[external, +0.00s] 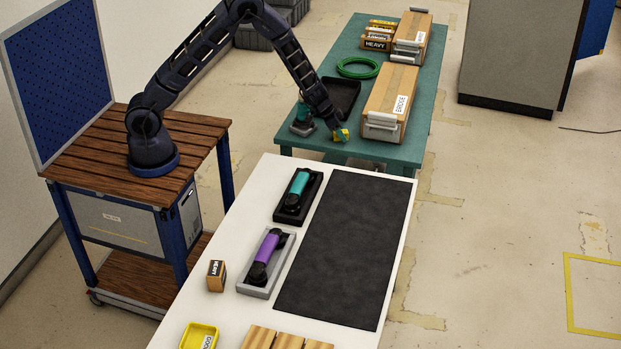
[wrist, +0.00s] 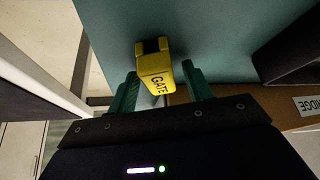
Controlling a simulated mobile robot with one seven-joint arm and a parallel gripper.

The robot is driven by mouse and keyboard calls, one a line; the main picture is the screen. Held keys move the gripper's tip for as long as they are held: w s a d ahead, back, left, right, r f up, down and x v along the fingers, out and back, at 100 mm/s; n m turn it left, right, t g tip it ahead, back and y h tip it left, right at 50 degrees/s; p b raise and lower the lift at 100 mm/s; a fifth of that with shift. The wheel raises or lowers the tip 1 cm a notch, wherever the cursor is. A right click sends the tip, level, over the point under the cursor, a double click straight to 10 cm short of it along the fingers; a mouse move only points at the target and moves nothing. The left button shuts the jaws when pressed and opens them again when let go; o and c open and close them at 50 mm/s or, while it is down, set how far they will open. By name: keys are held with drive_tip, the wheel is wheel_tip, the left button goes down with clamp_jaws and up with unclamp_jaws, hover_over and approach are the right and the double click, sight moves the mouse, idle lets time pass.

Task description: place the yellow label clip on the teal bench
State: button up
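The yellow label clip (wrist: 155,70), marked GATE, is between the two teal fingers of my gripper (wrist: 160,88) in the wrist view. Narrow gaps show between the clip and the fingers, so the gripper looks slightly open around it. In the external view the yellow clip (external: 341,135) is at the tip of my gripper (external: 337,124), over the near end of the teal bench (external: 400,152). The clip is at or very close to the bench top; I cannot tell whether it touches.
On the bench, a cardboard box (external: 389,100) marked BRIDGE stands right of the gripper, and a black tray (external: 341,95) and a green ring (external: 357,67) lie behind.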

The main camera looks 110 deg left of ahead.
drive_tip(key=s+d+r+y, duration=0.1)
drive_tip(key=s+d+r, duration=0.35)
drive_tip(key=r, duration=0.65)
drive_tip(key=s+d+r+t+y, duration=0.1)
drive_tip(key=s+d+r, duration=0.4)
drive_tip(key=r, duration=0.7)
drive_tip(key=s+d+r+y, duration=0.25)
drive_tip(key=d+r, duration=0.35)
drive_tip(key=r, duration=0.5)
drive_tip(key=s+d+r+m+g+h, duration=0.1)
drive_tip(key=s+d+r+m+h, duration=0.1)
drive_tip(key=s+d, duration=1)
drive_tip(key=s+d+r+m+g+h, duration=0.1)
drive_tip(key=s+d+h, duration=0.4)
drive_tip(key=s+d, duration=0.7)
drive_tip(key=shift+s+d+r+m, duration=0.25)
drive_tip(key=shift+s+r+m, duration=0.6)
drive_tip(key=shift+s, duration=0.25)
